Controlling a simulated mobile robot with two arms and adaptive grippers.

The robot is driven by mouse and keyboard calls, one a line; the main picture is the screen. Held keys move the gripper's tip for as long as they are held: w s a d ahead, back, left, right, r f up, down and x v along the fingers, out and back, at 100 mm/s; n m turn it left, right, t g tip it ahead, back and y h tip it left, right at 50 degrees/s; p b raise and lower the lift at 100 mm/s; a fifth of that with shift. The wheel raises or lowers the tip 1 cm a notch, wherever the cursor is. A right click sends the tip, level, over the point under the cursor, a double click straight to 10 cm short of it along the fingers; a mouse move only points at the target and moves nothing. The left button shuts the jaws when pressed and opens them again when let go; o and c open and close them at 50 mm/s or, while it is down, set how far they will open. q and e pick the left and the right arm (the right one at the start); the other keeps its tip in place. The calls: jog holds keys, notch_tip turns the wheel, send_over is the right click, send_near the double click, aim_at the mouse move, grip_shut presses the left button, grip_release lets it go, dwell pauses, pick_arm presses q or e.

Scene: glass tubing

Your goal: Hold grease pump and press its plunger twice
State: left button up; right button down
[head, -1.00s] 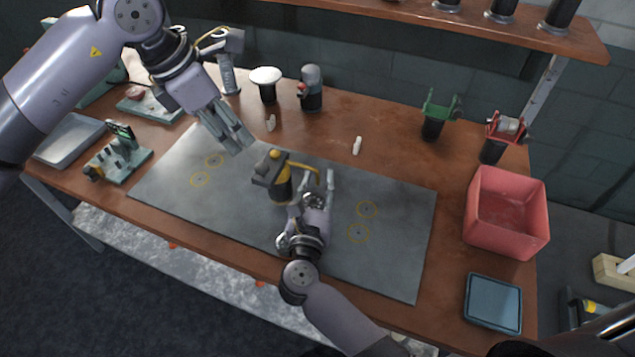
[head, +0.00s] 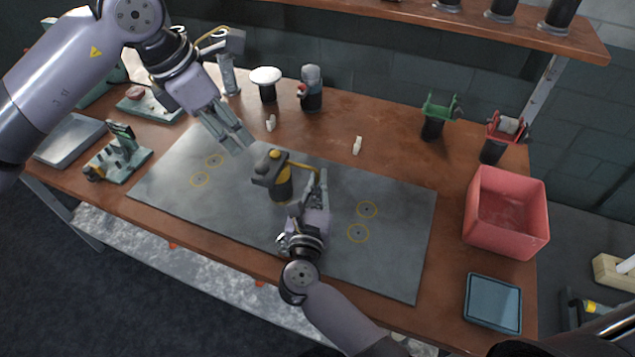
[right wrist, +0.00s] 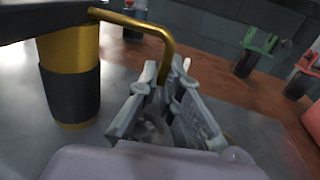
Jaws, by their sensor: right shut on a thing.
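The grease pump (head: 283,188) stands on the grey mat, with a yellow and black body, a dark head, a yellow knob on top and a bent brass spout (head: 309,165) to the right. In the right wrist view its body (right wrist: 73,80) is at left and the spout (right wrist: 150,25) bends down to my fingers. My right gripper (head: 318,183) is shut on the spout beside the body; its fingers in the right wrist view (right wrist: 163,95) hide the spout's end. My left gripper (head: 240,145) hangs above the mat, up and left of the knob, apart from the pump. Its jaw gap is unclear.
A red bin (head: 507,240) and a blue tray (head: 493,302) are at the right. Green (head: 435,115) and red (head: 500,135) fixtures, a white-topped jar (head: 266,85) and a grey bottle (head: 311,90) stand behind. The mat (head: 400,265) has free room right of the pump.

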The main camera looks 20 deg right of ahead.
aim_at(259, 164)
pick_arm(q)
jog(key=shift+c, duration=0.3)
jog(key=shift+d+m, duration=0.15)
jog(key=shift+m, duration=0.25)
jog(key=shift+c, duration=1.2)
jog(key=shift+d+m, duration=0.3)
jog(key=shift+m, duration=0.4)
jog(key=shift+c, duration=0.7)
jog(key=m, duration=0.2)
jog(key=d+m+y, duration=0.1)
jog(key=shift+d+m, duration=0.2)
jog(key=shift+m, duration=0.2)
jog(key=shift+c, duration=1.3)
jog(key=shift+d+f+m+y, duration=0.1)
jog(key=shift+d+m+y, duration=0.15)
jog(key=shift+m, duration=0.35)
jog(key=shift+d+m+y, duration=0.1)
jog(key=shift+m+y, duration=0.25)
jog(key=shift+m, duration=0.25)
grip_shut()
jog(key=shift+w+d+f+m+t+y, duration=0.15)
jog(key=shift+f+m+y, duration=0.3)
jog(key=shift+f+m, duration=0.75)
jog(key=shift+w+d+f+m+t+y, duration=0.2)
jog(key=shift+f+m+y, duration=0.2)
jog(key=shift+f+m, duration=0.85)
jog(key=shift+w+d+f+m+t+y, duration=0.15)
jog(key=shift+f+m+y, duration=0.45)
jog(key=shift+m, duration=1.05)
jog(key=shift+f, duration=0.1)
